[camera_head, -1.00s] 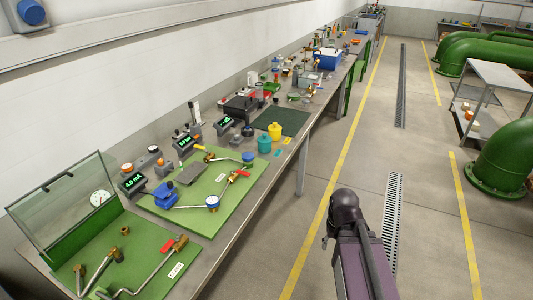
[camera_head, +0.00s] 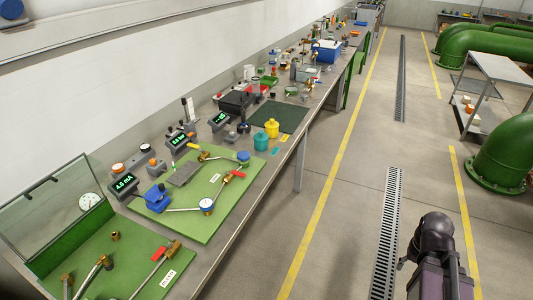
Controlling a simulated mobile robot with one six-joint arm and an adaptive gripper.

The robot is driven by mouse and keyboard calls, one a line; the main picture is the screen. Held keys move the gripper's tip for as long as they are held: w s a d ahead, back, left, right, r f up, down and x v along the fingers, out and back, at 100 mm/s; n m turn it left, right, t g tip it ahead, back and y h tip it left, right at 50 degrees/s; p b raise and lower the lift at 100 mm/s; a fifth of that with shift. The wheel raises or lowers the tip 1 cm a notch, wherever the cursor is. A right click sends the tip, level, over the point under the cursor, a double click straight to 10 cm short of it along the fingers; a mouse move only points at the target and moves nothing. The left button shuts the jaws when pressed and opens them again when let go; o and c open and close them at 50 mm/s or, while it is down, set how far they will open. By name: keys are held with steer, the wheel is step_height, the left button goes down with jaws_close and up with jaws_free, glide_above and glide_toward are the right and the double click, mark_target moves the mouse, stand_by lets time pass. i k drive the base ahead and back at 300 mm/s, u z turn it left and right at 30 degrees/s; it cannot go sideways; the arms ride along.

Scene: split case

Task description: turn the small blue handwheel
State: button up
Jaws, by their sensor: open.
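A small blue round part (camera_head: 243,156), which looks like the blue handwheel, sits at the far right corner of a green board (camera_head: 214,212) on the long bench. It is at the end of a thin pipe run with brass fittings. My arm (camera_head: 437,232) rises at the bottom right, over the floor and well apart from the bench. I cannot make out my gripper's fingers. Nothing of mine touches the blue part.
A blue instrument (camera_head: 158,197) and grey display boxes (camera_head: 124,184) stand left of the pipework. Teal (camera_head: 261,141) and yellow (camera_head: 272,128) containers stand just behind the blue part. The aisle floor (camera_head: 330,235) beside the bench is clear.

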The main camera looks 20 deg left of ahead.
mark_target(243, 155)
steer(key=z, duration=1.4)
steer(key=k, duration=0.7)
steer(key=z, duration=2.4)
steer(key=k, duration=0.1)
steer(key=u, duration=3.95)
